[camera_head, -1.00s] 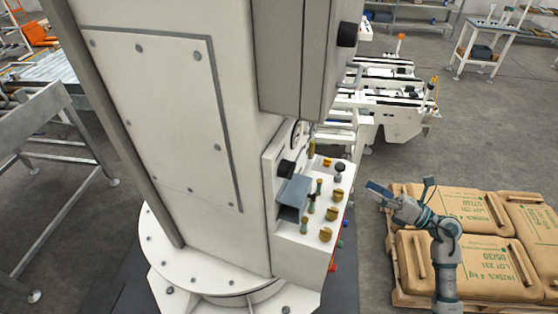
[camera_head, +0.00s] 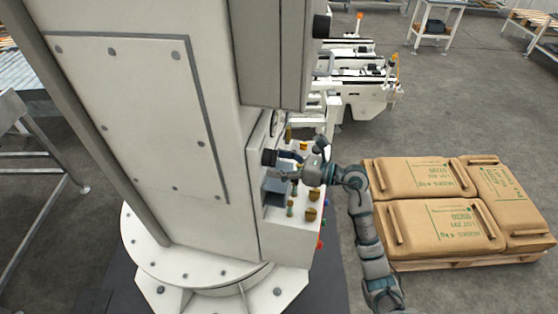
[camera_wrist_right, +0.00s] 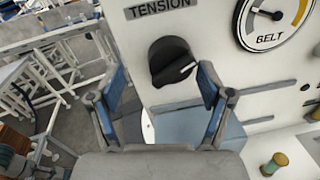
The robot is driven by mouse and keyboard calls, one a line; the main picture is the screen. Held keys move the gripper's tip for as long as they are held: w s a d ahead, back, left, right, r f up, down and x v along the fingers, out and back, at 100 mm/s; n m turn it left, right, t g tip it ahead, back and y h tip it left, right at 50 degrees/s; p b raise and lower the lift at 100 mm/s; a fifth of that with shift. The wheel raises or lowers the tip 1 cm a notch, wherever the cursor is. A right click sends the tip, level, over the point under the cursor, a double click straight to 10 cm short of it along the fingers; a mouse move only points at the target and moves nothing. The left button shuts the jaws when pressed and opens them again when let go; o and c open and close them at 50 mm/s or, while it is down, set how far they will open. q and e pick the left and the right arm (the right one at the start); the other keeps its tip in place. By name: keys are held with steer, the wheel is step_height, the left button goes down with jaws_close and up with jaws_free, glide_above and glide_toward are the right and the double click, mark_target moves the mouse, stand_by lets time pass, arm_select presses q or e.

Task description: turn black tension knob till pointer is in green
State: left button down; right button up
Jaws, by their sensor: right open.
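The black tension knob (camera_wrist_right: 170,62) sits on the white panel below the TENSION label (camera_wrist_right: 160,8); a pale mark shows on its face. The knob also shows in the head view (camera_head: 269,157). My right gripper (camera_wrist_right: 162,76) is open, its blue-padded fingers to the left and right of the knob in the wrist view. I cannot tell whether either finger touches it. In the head view my right gripper (camera_head: 287,163) is close to the knob. The belt gauge (camera_wrist_right: 270,22) is cut off at the top; its dark pointer points left, away from the visible yellow arc. No green shows. My left gripper is out of view.
A blue-grey box (camera_head: 275,191) juts from the panel just below the knob. Brass-coloured knobs (camera_head: 312,214) and small buttons stand on the console beside it. Sacks (camera_head: 440,225) lie on a pallet (camera_head: 455,262) at the right. Open floor lies behind them.

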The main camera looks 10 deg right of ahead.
mark_target(270, 163)
steer(key=x, duration=0.3)
steer(key=shift+s+a, duration=0.2)
steer(key=shift+s, duration=0.1)
steer(key=shift+w+d, duration=0.15)
steer(key=shift+d, duration=0.05)
steer(key=d, duration=0.4)
steer(key=shift+d+f, duration=0.1)
steer(key=shift+f, duration=0.1)
steer(key=c, duration=0.8)
steer(key=shift+a, duration=0.3)
steer(key=c, duration=0.4)
steer(key=shift+s+a+r, duration=0.2)
steer(key=shift+s+a, duration=0.1)
steer(key=shift+a, duration=0.15)
jaws_close()
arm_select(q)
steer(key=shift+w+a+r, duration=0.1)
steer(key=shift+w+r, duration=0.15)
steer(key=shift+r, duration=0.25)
arm_select(e)
steer(key=shift+w+d, duration=0.1)
steer(key=shift+d, duration=0.05)
